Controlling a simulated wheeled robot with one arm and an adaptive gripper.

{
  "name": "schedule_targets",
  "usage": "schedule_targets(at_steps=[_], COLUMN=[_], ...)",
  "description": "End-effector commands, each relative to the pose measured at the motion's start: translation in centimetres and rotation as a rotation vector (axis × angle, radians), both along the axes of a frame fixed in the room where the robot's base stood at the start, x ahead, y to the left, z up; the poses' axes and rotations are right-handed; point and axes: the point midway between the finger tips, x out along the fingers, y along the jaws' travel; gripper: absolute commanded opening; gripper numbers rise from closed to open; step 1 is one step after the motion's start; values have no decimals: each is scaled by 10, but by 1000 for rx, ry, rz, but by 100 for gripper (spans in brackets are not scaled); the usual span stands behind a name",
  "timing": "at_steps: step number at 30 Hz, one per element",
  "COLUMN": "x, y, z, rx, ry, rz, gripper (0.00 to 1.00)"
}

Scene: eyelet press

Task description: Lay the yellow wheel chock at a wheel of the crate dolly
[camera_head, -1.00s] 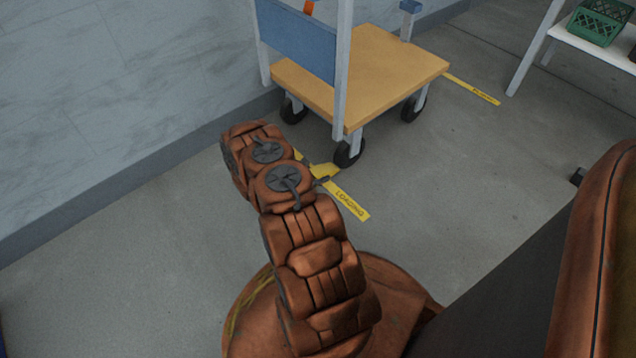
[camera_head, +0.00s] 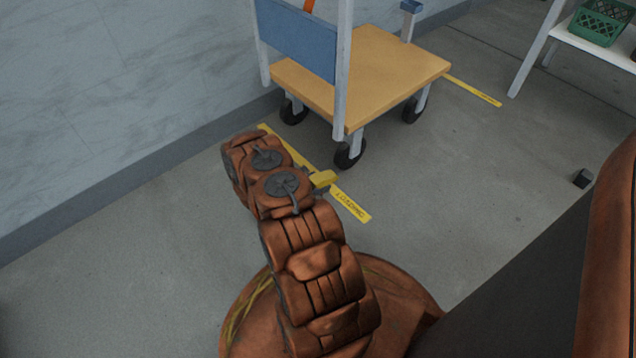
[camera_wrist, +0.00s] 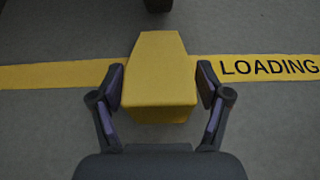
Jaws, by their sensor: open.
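The yellow wheel chock (camera_wrist: 158,75) lies between my gripper's (camera_wrist: 160,85) two open fingers in the wrist view, its narrow end pointing at a dark wheel (camera_wrist: 158,4) at the top edge. The fingers are close to its sides; contact is unclear. In the head view the chock (camera_head: 323,178) shows just past my arm, near the yellow tape and a little short of the dolly's near wheel (camera_head: 348,155), with a gap. The crate dolly (camera_head: 375,75) has a wooden deck and a blue panel. Whether the chock rests fully on the floor is unclear.
Yellow floor tape marked LOADING (camera_head: 350,205) runs beside the wheel and under the chock area. The wall (camera_head: 90,120) is at left.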

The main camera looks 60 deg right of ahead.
Motion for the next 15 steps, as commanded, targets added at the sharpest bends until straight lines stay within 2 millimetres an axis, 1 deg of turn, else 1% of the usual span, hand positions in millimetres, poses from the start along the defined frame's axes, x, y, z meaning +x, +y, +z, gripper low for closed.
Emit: schedule_targets(at_steps=[6,10,13,15], x=[0,0,3,6], y=[0,0,11,21], z=[0,4,11,16], rx=[0,0,1,1], ry=[0,1,1,0], rz=[0,0,2,4], gripper=[77,77,77,77])
